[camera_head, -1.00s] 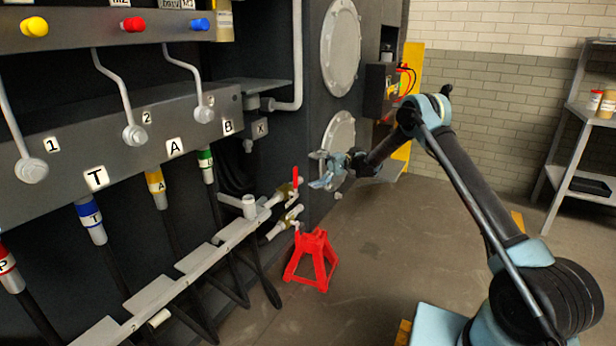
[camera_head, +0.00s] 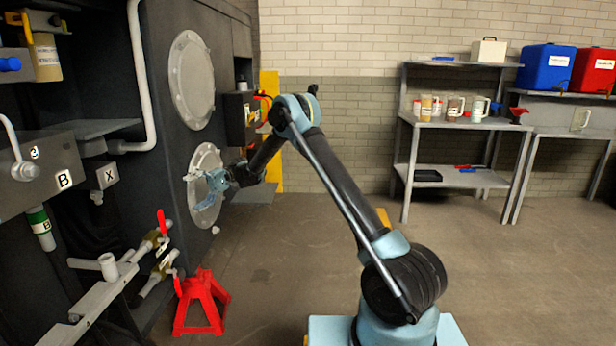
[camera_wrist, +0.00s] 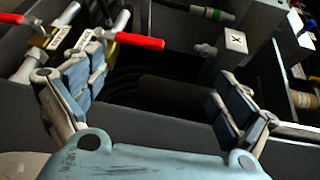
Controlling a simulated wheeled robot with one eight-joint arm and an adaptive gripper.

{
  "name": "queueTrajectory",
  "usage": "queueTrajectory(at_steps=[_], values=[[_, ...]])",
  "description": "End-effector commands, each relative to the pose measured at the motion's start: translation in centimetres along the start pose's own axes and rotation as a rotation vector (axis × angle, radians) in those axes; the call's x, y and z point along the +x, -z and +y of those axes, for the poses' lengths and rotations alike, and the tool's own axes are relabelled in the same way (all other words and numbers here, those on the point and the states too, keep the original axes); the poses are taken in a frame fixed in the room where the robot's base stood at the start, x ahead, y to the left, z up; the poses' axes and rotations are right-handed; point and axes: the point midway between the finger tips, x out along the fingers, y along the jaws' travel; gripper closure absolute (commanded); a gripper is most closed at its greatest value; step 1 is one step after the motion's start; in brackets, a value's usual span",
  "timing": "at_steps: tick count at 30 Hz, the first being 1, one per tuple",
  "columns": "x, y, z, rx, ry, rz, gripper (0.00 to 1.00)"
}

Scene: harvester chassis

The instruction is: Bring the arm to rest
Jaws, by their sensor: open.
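My gripper (camera_head: 211,181) is held out at the left end of my bent arm, in front of the lower round cover (camera_head: 206,158) on the dark chassis. In the wrist view my gripper (camera_wrist: 163,98) shows its two blue-padded fingers spread wide apart, with nothing between them. Beyond the fingers lie the dark chassis recess, valves with red handles (camera_wrist: 138,41) at the upper left and a block marked X (camera_wrist: 236,41) at the upper right. I cannot tell the exact gap between gripper and cover.
A red jack stand (camera_head: 203,303) is on the floor below my gripper. Red-handled valves (camera_head: 162,222) and a grey rail (camera_head: 97,303) are at the left. Shelves (camera_head: 462,125) with mugs, a blue box (camera_head: 546,70) and a red box (camera_head: 593,71) stand at the back right. Floor between is clear.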

Motion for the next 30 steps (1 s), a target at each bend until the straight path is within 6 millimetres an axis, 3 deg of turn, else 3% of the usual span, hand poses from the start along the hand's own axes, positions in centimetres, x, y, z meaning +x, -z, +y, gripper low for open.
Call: queueTrajectory(at_steps=[12, 20, 30], values=[[-5.7, -6.5, -6.0, 0.084, -0.185, 0.172, 0.05], [-8.4, -11.8, -8.5, 0.137, -0.301, 0.276, 0.05], [-11.0, -19.9, -10.2, 0.208, -0.455, 0.404, 0.05]])
